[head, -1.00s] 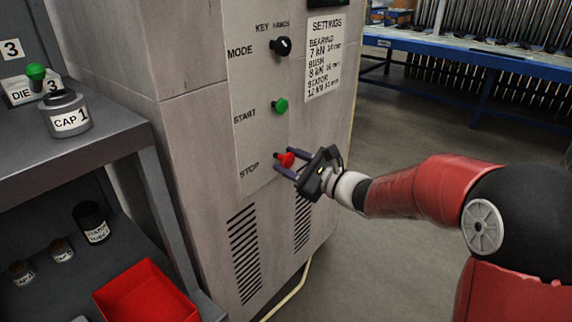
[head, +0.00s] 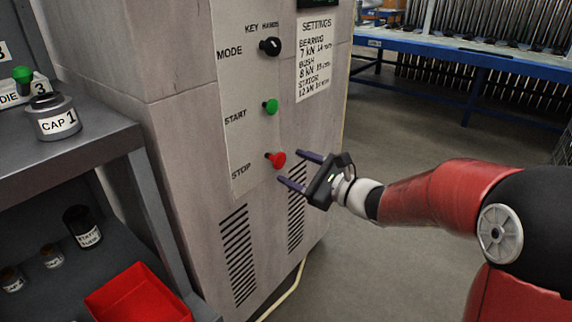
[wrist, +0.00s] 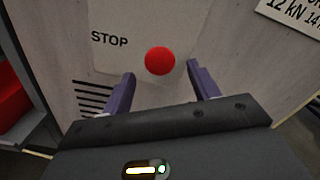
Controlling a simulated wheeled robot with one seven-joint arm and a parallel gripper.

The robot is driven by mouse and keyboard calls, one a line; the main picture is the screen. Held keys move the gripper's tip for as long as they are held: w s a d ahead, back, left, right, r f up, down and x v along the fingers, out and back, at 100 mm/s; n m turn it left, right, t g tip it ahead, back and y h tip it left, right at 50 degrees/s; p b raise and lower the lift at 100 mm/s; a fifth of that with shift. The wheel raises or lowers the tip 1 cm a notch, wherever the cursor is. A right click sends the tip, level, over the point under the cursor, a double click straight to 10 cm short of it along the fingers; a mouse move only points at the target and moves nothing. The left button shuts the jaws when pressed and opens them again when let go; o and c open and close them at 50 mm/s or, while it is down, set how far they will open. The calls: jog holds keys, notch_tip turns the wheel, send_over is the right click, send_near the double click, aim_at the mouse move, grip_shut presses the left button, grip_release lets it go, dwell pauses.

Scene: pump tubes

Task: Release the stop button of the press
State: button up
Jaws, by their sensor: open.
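The red stop button (head: 276,160) sticks out from the light panel on the press (head: 180,130), beside the word STOP. It also shows in the wrist view (wrist: 160,61), between and beyond my two fingers. My gripper (head: 294,170) is open and empty, with its purple fingertips just to the right of the button in the head view. In the wrist view the fingers (wrist: 160,82) stand left and right of the button with a gap on each side. The fingertips look apart from the button.
Above the stop button are the green start button (head: 270,106) and the black mode knob (head: 270,46). A grey shelf (head: 75,150) with a cap and a red bin (head: 138,298) stands at the left. A blue bench (head: 470,55) is behind.

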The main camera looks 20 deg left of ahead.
jog(key=v, duration=0.3)
jog(key=shift+s+d, duration=0.15)
jog(key=shift+d, duration=0.15)
jog(key=s+d+n+g+h+p, duration=0.1)
jog(key=s+d+n+g+h, duration=0.15)
jog(key=s+n, duration=0.4)
jog(key=s+d+n+g+h+p, duration=0.15)
jog(key=s+d+n+h, duration=0.25)
jog(key=s, duration=0.5)
jog(key=s+d+n+t+h+p, duration=0.1)
jog(key=s+d+n+h, duration=0.2)
jog(key=d, duration=0.6)
jog(key=s+d+n+t+h, duration=0.1)
jog(key=s+d+n+h, duration=0.2)
jog(key=s+d+h, duration=0.3)
jog(key=d+h, duration=0.1)
jog(key=d, duration=0.3)
jog(key=shift+r+t+p, duration=0.3)
jog(key=shift+t+p, duration=0.1)
jog(key=shift+n, duration=0.25)
